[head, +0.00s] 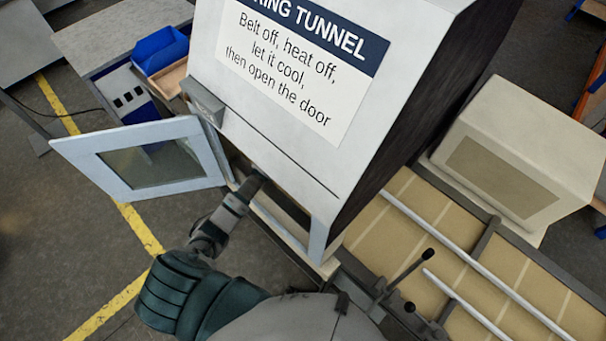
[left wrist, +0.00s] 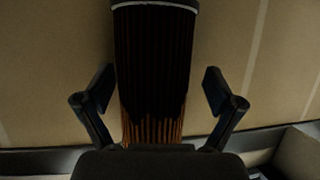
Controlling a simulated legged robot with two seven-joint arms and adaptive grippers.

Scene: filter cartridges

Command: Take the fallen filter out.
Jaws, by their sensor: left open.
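The fallen filter (left wrist: 154,60) shows in the left wrist view as a dark pleated cylinder with orange-brown pleats at its near end and a pale ring at its far end. It appears to lie on the tan belt (left wrist: 245,50). My left gripper (left wrist: 158,88) is open, with one finger on each side of the filter and a visible gap on both sides. In the head view my left arm reaches through the doorway of the tunnel (head: 290,150), which hides the fingers and the filter. My right gripper is not in view.
The tunnel's windowed door (head: 75,155) stands open to the left of the doorway. A blue bin (head: 160,48) sits on a bench behind it. Right of the tunnel, a conveyor (head: 400,240) with metal rails runs past a beige box-shaped housing (head: 525,125). A pale ledge edges the belt.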

